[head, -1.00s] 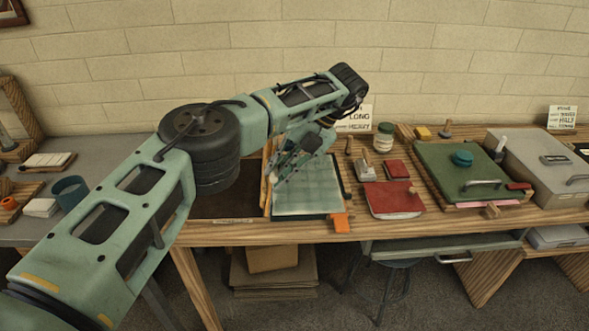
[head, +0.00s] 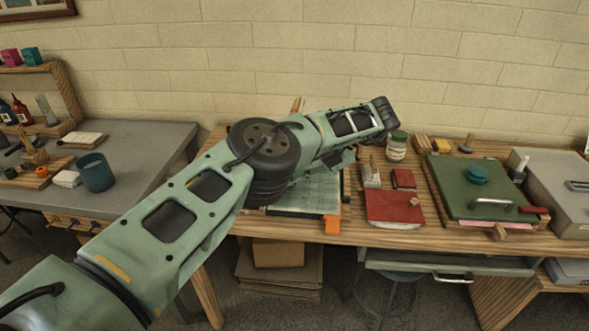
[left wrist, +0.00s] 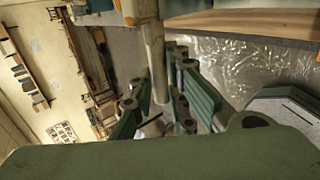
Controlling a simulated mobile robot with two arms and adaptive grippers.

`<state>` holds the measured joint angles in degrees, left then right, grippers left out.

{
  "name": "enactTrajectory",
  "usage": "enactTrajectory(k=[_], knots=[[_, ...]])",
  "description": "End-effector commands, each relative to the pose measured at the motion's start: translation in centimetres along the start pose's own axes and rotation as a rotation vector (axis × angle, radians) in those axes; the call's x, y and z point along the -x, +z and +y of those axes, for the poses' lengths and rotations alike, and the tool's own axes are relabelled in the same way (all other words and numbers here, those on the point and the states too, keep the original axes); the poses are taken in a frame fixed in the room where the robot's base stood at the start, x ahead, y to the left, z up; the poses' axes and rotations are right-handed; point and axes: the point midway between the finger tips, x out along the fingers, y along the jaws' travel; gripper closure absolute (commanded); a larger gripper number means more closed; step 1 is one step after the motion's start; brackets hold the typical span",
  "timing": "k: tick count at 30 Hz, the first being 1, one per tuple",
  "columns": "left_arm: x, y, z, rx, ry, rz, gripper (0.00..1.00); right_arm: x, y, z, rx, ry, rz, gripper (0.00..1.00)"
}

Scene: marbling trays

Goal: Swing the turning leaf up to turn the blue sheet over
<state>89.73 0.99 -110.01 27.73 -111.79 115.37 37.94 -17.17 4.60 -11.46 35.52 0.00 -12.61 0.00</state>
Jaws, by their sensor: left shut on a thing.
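A pale blue-green gridded sheet area (head: 308,193) lies on the wooden bench, partly hidden by my left arm. A wooden tip (head: 297,104) sticks up behind the arm; it may be part of the turning leaf, most of which is hidden. In the left wrist view, my left gripper (left wrist: 160,108) is shut on a pale wooden post (left wrist: 154,58) that runs up between its fingers. My right gripper is in no view.
An orange tab (head: 332,225) is at the bench front. To the right are a red pad (head: 394,207), a jar (head: 397,150) and a green board with a handle (head: 465,180). A grey table with a blue cup (head: 96,172) stands left. Crinkled clear material (left wrist: 215,65) shows in the wrist view.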

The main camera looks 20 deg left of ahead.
Motion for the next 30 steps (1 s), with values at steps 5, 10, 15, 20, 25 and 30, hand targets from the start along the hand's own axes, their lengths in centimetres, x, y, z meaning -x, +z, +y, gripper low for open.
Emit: enactTrajectory(k=[5,10,15,20,25,30], knots=[[-0.42,-0.43,-1.31,-0.019,-0.014,0.006,1.0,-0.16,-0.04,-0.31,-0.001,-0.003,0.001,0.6],[-0.36,-0.44,-1.41,-0.02,-0.016,0.004,1.0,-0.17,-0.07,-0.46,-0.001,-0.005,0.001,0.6],[-0.33,-0.44,-1.4,-0.021,-0.015,0.003,0.74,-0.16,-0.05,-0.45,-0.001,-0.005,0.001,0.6],[-0.29,-0.38,-1.23,-0.02,-0.014,0.003,0.67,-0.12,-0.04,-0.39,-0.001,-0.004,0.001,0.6],[-0.24,-0.33,-1.04,-0.018,-0.012,0.003,0.67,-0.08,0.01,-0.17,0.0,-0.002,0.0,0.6],[-0.21,-0.3,-0.9,-0.016,-0.01,0.003,0.67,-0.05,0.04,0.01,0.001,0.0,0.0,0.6]])
